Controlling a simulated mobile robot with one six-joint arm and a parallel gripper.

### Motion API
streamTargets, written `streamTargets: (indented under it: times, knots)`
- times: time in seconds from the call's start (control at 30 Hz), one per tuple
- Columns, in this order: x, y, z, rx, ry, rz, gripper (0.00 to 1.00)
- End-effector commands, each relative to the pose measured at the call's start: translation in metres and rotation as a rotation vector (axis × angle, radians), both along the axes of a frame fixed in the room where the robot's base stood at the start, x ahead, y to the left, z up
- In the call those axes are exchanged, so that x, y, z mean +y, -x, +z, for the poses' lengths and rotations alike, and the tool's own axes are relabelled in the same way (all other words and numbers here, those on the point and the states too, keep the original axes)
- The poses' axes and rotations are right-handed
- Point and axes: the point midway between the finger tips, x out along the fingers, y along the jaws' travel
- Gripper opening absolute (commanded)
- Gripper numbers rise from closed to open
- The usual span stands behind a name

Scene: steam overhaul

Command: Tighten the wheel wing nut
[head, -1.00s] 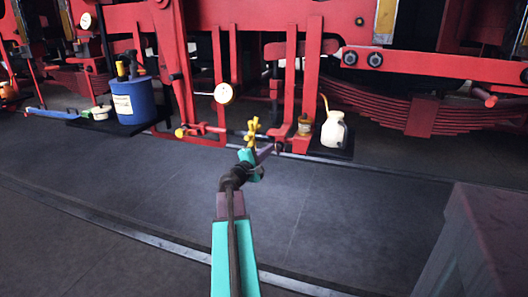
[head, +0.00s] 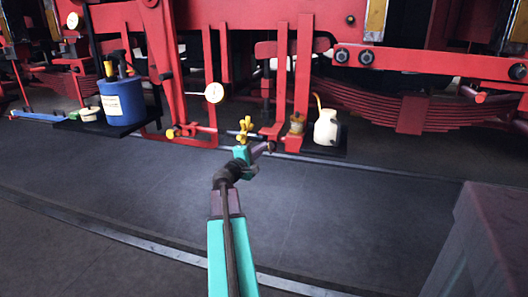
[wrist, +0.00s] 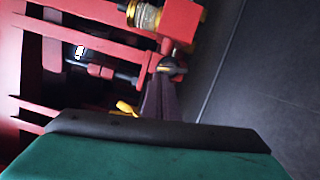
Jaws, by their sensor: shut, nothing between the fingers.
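The yellow wing nut (head: 245,129) stands upright at the low red frame in the head view, just behind and left of my gripper. Part of a yellow piece, likely the same nut, shows above the dark wrist edge in the wrist view (wrist: 126,107). My gripper (head: 268,147) is shut and empty, its dark purple fingers pointing right, past the nut. In the wrist view the fingers (wrist: 170,72) end close to a red block with a metal end; I cannot tell whether they touch it. The nut's base is hidden by my wrist in the head view.
A white bottle (head: 326,128) and a small amber jar (head: 297,124) stand right of my gripper. A blue can (head: 122,101) stands at left. The floor in front is clear; a dark block (head: 490,240) is at right.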

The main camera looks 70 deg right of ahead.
Motion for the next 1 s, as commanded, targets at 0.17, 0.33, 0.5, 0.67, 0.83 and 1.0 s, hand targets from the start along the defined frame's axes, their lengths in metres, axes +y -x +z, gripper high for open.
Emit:
streamTargets:
  times: [0.17,0.33,0.5,0.67,0.83,1.0]
  knots:
    - [0.0001,0.0068,0.0001,-0.086,-0.008,-0.015,0.0]
    - [0.0009,0.0061,0.0023,-0.163,-0.018,-0.013,0.0]
    - [0.0016,0.0047,0.0034,-0.193,-0.023,-0.01,0.0]
    - [0.0021,0.0038,0.0033,-0.193,-0.024,-0.009,0.0]
    - [0.0023,0.0031,0.0031,-0.192,-0.024,-0.008,0.0]
    - [0.003,-0.0012,0.0024,-0.192,-0.024,-0.006,0.0]
